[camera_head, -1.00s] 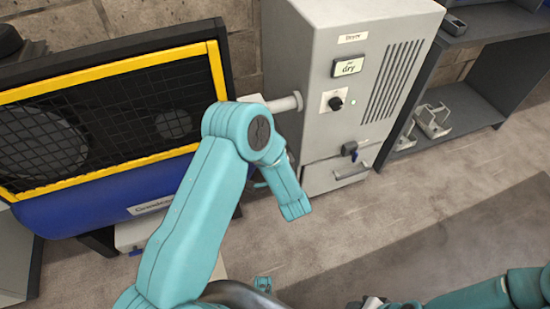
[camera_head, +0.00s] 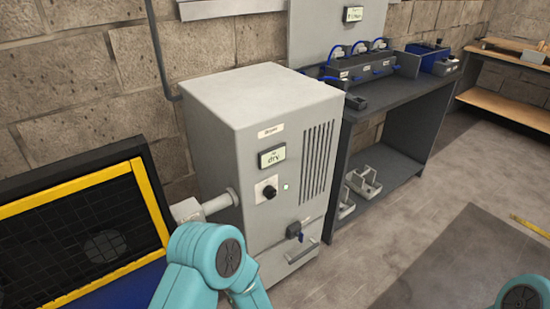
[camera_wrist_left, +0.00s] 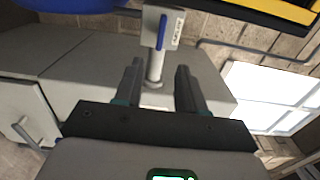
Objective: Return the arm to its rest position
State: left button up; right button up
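My left arm (camera_head: 205,265) shows as a teal joint and links at the bottom of the head view, in front of the grey dryer cabinet. Its gripper is out of that view. In the left wrist view my left gripper (camera_wrist_left: 160,85) has its two dark fingers apart and holds nothing. A pale pipe with a blue-handled valve (camera_wrist_left: 162,32) shows beyond and between the fingers; no contact is visible. My right arm (camera_head: 522,294) shows only as a teal piece at the bottom right edge; its gripper is not in view.
A yellow-framed guard (camera_head: 150,205) stands left. A dark shelf bench (camera_head: 395,95) with blue-hosed equipment stands right. The floor at right is open.

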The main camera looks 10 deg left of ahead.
pick_arm(q)
jog(key=s+a+f+g, duration=0.1)
jog(key=a+f, duration=0.1)
jog(key=a, duration=0.4)
notch_tip(320, 180, down, 7)
jog(key=d+n+h, duration=0.1)
jog(key=n+h, duration=0.1)
jog(key=h, duration=0.4)
jog(key=s+d+f+n+g+h, duration=0.35)
jog(key=s+d+g+h, duration=0.2)
jog(key=s+d, duration=0.3)
jog(key=s+d+f+n+g+h, duration=0.35)
jog(key=s+d+h, duration=0.25)
jog(key=s+d, duration=0.25)
notch_tip(320, 180, up, 14)
jog(key=s+n+g+p, duration=0.1)
jog(key=p, duration=1.3)
jog(key=shift+s+a+p, duration=0.2)
jog(key=shift+s+p, duration=0.1)
jog(key=shift+p, duration=0.05)
jog(key=shift+f, duration=0.1)
jog(key=shift+a, duration=0.2)
